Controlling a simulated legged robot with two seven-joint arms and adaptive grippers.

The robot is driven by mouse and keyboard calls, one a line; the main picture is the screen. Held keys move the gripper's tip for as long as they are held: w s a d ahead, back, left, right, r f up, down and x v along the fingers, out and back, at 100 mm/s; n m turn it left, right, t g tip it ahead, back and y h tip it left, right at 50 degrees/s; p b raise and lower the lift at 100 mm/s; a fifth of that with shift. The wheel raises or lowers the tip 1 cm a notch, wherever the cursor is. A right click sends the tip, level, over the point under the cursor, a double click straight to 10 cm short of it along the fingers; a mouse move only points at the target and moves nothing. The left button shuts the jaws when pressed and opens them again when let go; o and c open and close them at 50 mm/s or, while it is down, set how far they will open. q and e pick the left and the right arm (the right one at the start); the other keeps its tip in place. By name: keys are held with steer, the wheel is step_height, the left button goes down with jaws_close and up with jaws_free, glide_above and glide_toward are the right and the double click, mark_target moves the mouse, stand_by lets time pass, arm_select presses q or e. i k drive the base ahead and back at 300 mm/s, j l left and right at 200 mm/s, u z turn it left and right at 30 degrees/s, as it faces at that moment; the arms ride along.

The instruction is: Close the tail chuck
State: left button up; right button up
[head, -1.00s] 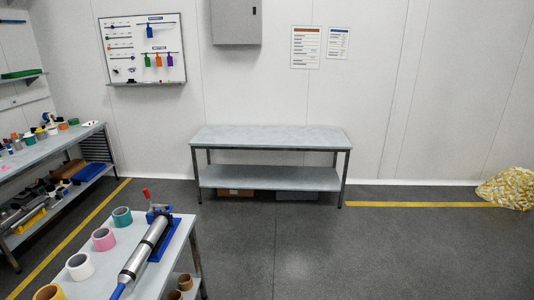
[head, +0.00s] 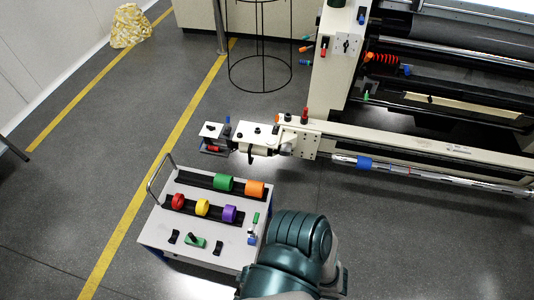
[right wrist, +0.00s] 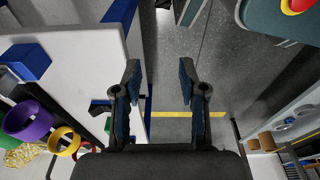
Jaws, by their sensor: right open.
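A cream mechanism (head: 257,138) with black knobs sits at the left end of a long beam (head: 420,156) in the head view; it may be the tail chuck, but I cannot tell whether it is open or closed. A small red handle (head: 304,114) stands up beside it. A silver shaft (head: 440,182) with a blue band lies along the beam. My right gripper (right wrist: 159,85) is open and empty in the right wrist view, beside a white surface edge. In the head view my teal arm comes in at the bottom, its gripper hidden. My left gripper is out of view.
A cart (head: 215,252) with a rail handle stands before the mechanism. It carries green (head: 223,183), orange (head: 255,188), red (head: 178,201), yellow (head: 202,207) and purple (head: 229,213) rings. A black wire stand (head: 260,74) is behind. Floor left of the cart is clear.

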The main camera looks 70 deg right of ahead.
mark_target(261, 140)
steer(key=z, duration=0.85)
